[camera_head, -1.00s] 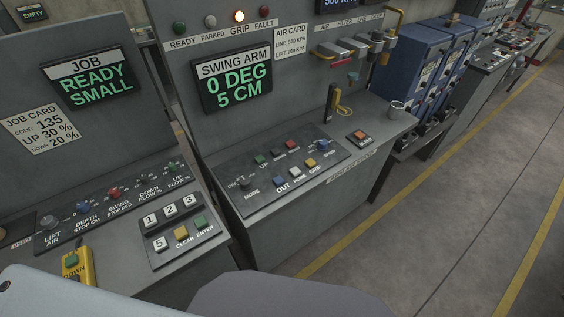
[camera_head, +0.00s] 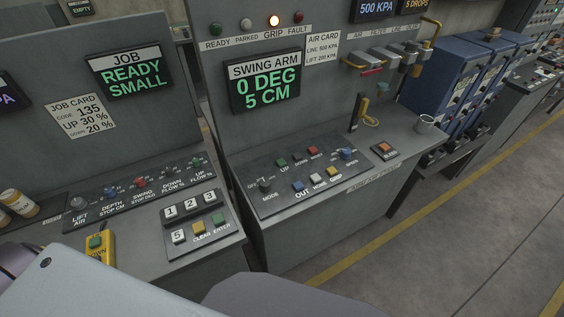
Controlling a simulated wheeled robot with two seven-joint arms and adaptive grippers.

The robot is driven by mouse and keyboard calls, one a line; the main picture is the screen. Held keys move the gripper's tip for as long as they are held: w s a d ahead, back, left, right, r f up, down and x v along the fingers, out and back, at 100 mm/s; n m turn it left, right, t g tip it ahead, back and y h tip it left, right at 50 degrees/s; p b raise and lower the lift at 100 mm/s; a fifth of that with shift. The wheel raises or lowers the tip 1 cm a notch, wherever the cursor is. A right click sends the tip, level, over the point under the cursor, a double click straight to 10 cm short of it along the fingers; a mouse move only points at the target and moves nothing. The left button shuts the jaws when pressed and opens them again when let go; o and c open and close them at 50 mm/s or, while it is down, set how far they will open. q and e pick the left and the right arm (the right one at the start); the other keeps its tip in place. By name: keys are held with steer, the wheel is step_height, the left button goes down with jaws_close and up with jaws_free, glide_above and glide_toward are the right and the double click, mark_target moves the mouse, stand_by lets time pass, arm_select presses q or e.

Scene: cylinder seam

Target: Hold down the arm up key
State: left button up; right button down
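The swing arm key panel (camera_head: 335,192) lies on the sloped desk under the SWING ARM display (camera_head: 264,82), which reads 0 DEG, 5 CM. The small green key (camera_head: 281,162) sits in its back row, by the label UP. A dark key and a red key (camera_head: 314,150) stand to its right, by the label DOWN. The front row has a blue key (camera_head: 298,186), a white key and a yellow key (camera_head: 334,172), by OUT, HOME and GRIP. Neither gripper is in view; only pale parts of my own body show along the bottom edge.
The MODE knob (camera_head: 265,185) is on the panel's left. An orange button box (camera_head: 384,149) and a mug (camera_head: 425,123) stand right of it. A lamp (camera_head: 274,20) above GRIP is lit. The JOB console (camera_head: 150,180) with number keys and a yellow pendant (camera_head: 99,246) is at left.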

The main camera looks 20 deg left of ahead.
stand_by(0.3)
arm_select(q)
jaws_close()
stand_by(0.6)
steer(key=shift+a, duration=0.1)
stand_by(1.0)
